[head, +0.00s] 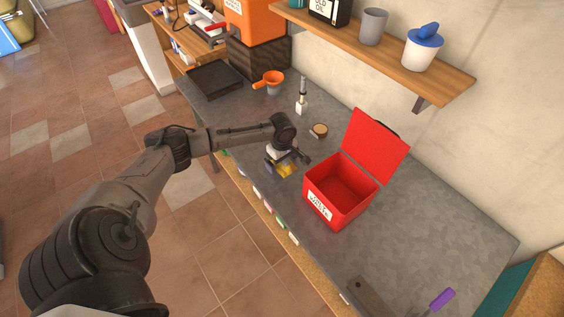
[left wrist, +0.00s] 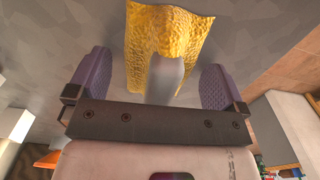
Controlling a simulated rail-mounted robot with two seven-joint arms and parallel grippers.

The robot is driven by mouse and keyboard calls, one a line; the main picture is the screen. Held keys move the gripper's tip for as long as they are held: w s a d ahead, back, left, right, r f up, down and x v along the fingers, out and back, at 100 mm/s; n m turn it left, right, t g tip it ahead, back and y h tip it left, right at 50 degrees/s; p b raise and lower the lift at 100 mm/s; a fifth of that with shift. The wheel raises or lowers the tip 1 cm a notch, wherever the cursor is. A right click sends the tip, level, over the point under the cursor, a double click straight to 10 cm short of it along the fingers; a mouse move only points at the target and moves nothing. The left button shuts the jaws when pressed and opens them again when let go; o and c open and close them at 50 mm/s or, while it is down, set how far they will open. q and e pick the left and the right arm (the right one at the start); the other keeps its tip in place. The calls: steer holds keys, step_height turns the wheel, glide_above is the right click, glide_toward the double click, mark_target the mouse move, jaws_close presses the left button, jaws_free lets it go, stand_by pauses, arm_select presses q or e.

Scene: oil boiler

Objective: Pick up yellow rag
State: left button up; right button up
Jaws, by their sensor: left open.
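The yellow rag (head: 284,170) lies on the grey worktop near its front edge, to the left of the red box. In the left wrist view the rag (left wrist: 170,32) is a textured yellow cloth with a raised fold, between and beyond the fingertips. A smooth grey rounded shape (left wrist: 165,80) shows in front of its fold; I cannot tell what it is. My left gripper (head: 281,160) is right above the rag, partly hiding it. Its two purple-padded fingers (left wrist: 157,85) are apart, one on each side of the rag's middle. I cannot tell whether they touch it. My right gripper is not in view.
An open red box (head: 342,190) with a raised lid stands close to the right of the gripper. A small round tin (head: 320,130), a white bottle (head: 302,104), an orange funnel (head: 271,80) and a black tray (head: 213,80) stand farther back. A shelf (head: 390,57) overhangs the worktop's rear.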

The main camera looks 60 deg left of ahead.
arm_select(q)
steer(key=shift+c, duration=0.2)
steer(key=c, duration=1)
step_height(320, 180, up, 10)
steer(key=shift+r, duration=0.1)
